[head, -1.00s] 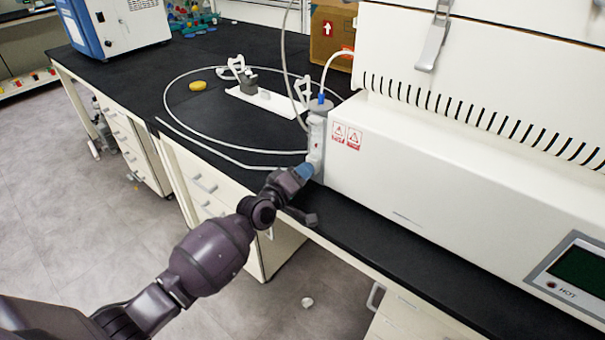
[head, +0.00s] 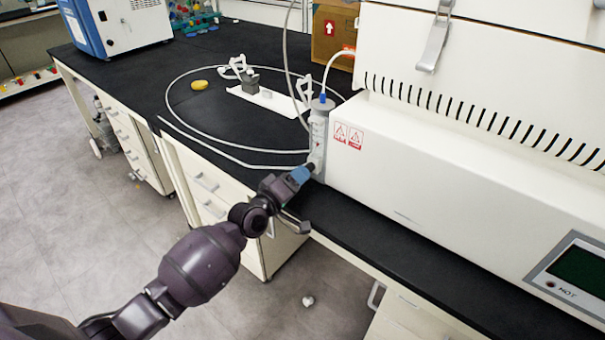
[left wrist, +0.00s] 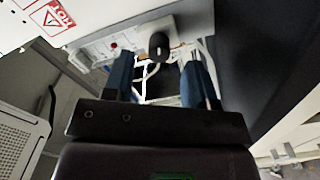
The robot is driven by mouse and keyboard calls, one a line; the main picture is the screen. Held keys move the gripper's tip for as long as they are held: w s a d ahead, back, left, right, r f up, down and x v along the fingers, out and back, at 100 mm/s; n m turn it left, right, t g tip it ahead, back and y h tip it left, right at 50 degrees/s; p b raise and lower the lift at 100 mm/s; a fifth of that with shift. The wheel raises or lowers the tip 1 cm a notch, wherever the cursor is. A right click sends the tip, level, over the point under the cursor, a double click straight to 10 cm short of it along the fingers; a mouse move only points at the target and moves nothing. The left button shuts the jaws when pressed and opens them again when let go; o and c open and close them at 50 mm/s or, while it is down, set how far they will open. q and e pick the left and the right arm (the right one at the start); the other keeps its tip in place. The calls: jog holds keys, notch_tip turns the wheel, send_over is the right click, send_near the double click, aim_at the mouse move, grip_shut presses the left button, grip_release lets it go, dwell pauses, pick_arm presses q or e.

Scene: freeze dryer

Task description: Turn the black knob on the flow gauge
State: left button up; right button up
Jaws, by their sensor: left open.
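The flow gauge (head: 318,128) is a grey upright cylinder with a blue fitting on top, standing at the left end of the white machine. Its black knob (left wrist: 158,45) shows in the left wrist view, just beyond and between the blue fingertips. In the head view the knob is small and partly hidden by the gripper. My left gripper (head: 302,173) is at the lower front of the gauge. In the left wrist view the gripper (left wrist: 158,68) has its fingers spread, with a gap on each side of the knob. My right gripper is not in view.
The white machine (head: 440,190) with warning labels stands close right of the gauge. A thin tube loops over the black bench (head: 230,110). A white stand (head: 265,99) and a yellow item (head: 199,85) lie behind. A cardboard box (head: 333,35) is at the back.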

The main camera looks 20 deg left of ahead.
pick_arm(q)
jog(key=v, duration=0.8)
jog(key=shift+w, duration=0.1)
jog(key=s+a+f+m+g+y, duration=0.1)
jog(key=s+f+m+g+y, duration=0.2)
jog(key=s+f, duration=0.4)
jog(key=s+a+f+m+g+y, duration=0.2)
jog(key=s+f+m, duration=0.4)
jog(key=s, duration=1.4)
jog(key=shift+s+a+f+g+y, duration=0.25)
jog(key=shift+f+g+y, duration=0.25)
jog(key=shift+f+y, duration=0.15)
jog(key=shift+w, duration=0.1)
